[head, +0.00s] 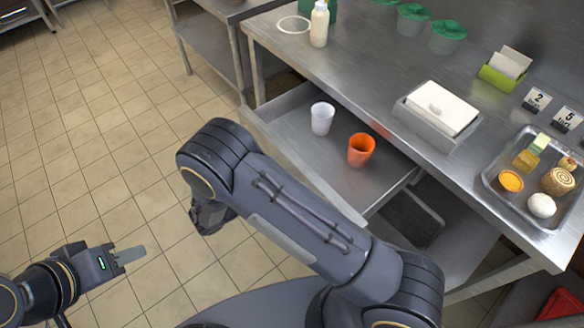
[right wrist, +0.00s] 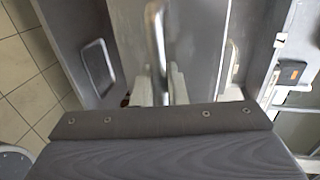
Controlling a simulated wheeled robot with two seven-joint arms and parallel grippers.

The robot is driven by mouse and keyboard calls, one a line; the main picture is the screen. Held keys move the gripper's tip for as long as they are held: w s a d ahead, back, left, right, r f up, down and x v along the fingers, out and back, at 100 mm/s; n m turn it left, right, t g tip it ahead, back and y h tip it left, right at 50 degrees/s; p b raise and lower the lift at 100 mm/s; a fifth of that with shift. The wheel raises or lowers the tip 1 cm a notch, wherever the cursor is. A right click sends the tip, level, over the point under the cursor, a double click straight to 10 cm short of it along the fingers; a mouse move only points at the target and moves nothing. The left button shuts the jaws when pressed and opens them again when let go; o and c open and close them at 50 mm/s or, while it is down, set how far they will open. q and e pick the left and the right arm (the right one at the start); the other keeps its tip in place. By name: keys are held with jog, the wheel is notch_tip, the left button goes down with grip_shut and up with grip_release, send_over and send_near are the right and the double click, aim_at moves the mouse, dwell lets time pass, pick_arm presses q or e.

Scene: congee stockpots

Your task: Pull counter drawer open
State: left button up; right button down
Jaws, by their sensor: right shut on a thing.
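The counter drawer (head: 373,186) stands pulled out from under the steel counter. A white cup (head: 322,118) and an orange cup (head: 361,150) stand upright in it. My right arm covers much of the drawer front in the head view, and its fingertips are hidden there. In the right wrist view, my right gripper (right wrist: 160,88) is shut on the metal drawer handle (right wrist: 155,38). My left gripper (head: 128,255) is over the tiled floor at lower left, away from the drawer; I cannot tell its finger opening.
The counter (head: 365,75) holds a white-lidded steel box (head: 441,108), a tray (head: 497,190) of food, a bottle (head: 319,24), green-lidded tubs (head: 447,37) and number cards (head: 536,99). A lower shelf (head: 455,255) is below. The floor at left is clear.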

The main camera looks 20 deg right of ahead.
jog(key=shift+f+v, duration=0.25)
jog(key=shift+v, duration=0.95)
jog(key=c, duration=1.5)
grip_release()
jog(key=shift+c, duration=0.2)
jog(key=v, duration=0.7)
jog(key=shift+s+a+b, duration=0.25)
jog(key=shift+a+b, duration=0.1)
